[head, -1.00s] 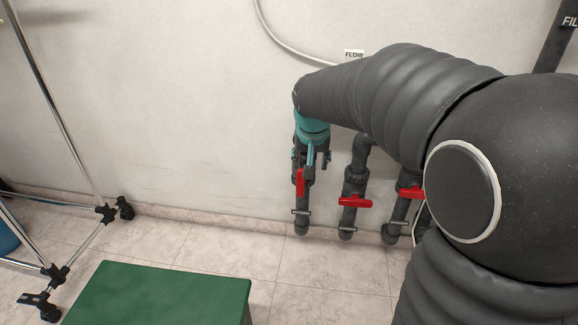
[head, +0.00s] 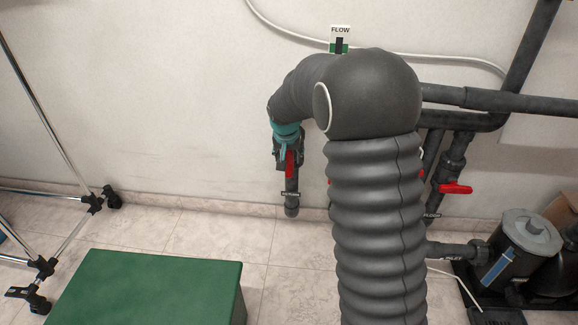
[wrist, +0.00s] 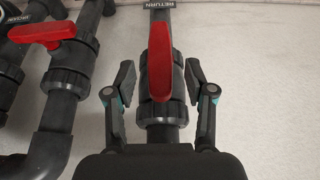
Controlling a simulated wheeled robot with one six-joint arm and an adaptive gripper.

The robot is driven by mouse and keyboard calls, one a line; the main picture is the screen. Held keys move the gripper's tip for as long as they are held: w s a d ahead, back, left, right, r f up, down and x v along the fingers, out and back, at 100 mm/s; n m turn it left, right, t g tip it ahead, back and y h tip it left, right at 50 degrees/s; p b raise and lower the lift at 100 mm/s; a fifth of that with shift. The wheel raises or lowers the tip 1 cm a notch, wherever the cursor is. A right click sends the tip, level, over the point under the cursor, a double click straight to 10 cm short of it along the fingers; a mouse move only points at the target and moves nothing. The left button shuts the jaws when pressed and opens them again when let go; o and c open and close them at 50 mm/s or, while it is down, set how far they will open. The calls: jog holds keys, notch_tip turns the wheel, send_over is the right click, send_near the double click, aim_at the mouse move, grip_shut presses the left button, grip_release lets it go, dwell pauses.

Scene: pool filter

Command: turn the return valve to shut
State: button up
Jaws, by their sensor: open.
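The return valve has a red lever handle (wrist: 160,62) on a dark grey pipe body in the wrist view. The handle lies along the pipe, below a label reading RETURN (wrist: 162,4). My gripper (wrist: 158,82) is open, with one finger on each side of the handle and visible gaps to both. In the head view the same red handle (head: 290,164) shows just under my gripper (head: 286,150), at the leftmost pipe by the wall. My arm hides part of the pipework there.
A neighbouring red handle (wrist: 46,32) sits crosswise on the pipe to the left in the wrist view. Another red-handled valve (head: 456,188) and a pump (head: 525,240) stand right. A green box (head: 150,290) and a metal stand (head: 45,120) are left, with bare floor between.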

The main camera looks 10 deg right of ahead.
aim_at(289, 165)
jog(key=shift+x, duration=2.75)
grip_shut()
